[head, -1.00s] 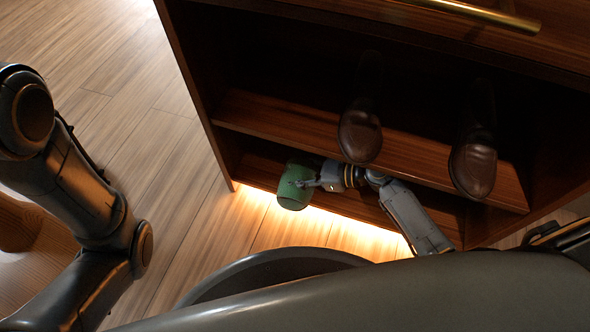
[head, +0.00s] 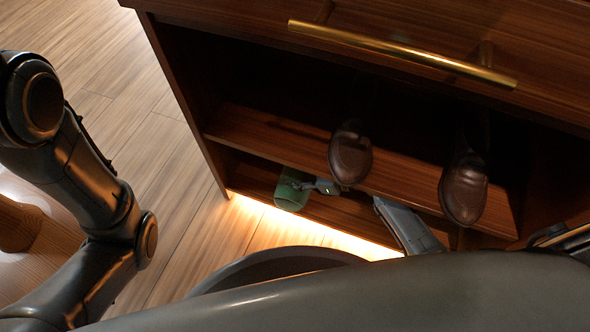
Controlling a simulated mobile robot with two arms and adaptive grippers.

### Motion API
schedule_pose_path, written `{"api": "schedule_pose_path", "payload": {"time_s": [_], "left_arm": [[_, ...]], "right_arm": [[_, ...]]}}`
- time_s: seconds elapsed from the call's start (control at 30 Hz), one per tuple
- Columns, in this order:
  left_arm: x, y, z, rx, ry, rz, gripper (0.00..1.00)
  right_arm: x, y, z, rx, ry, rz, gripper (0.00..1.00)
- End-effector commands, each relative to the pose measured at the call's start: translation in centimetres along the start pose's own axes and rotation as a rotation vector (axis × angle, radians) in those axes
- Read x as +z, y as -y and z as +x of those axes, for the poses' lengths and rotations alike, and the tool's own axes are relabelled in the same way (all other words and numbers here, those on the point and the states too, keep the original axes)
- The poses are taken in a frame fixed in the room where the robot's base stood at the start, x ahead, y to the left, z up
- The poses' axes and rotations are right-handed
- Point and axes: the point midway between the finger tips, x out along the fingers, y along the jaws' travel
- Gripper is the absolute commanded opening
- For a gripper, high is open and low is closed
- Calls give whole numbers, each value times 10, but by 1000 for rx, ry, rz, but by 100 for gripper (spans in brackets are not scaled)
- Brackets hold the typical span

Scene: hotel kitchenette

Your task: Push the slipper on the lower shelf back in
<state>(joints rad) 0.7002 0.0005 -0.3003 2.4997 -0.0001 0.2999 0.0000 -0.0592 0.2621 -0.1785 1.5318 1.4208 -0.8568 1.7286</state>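The green slipper (head: 289,194) lies on the lower shelf (head: 345,212) of the dark wooden cabinet, near its left end. Its rounded end is close to the shelf's front edge, and its far part is in shadow. My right gripper (head: 304,186) is at the slipper's right side, low under the upper shelf, and appears to touch it. Its fingers are small and dark, so I cannot tell whether they are open or shut. The upper shelf and a shoe hide part of the wrist. My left arm shows at the left, but its gripper is out of view.
Two brown leather shoes, one left (head: 350,155) and one right (head: 464,188), stand on the upper shelf (head: 270,130) just above my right arm. A drawer with a brass handle (head: 400,54) is above. The wooden floor (head: 150,150) left of the cabinet is clear.

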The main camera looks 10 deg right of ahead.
Motion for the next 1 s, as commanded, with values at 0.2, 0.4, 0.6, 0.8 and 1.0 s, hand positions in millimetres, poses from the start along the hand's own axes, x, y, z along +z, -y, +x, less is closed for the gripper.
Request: {"api": "schedule_pose_path", "payload": {"time_s": [0.2,0.4,0.6,0.8,1.0], "left_arm": [[0,0,0,0,0,0,0],[0,0,0,0,0,0,0],[0,0,-1,-1,1,0,0],[0,1,-1,-3,2,0,0],[0,0,0,-2,0,0,0]], "right_arm": [[-1,0,0,0,-1,1,49],[-1,0,0,0,-1,1,75],[-1,0,0,0,0,1,75],[-2,1,-14,-3,-2,1,75],[-3,0,-54,-2,-5,-1,75]]}}
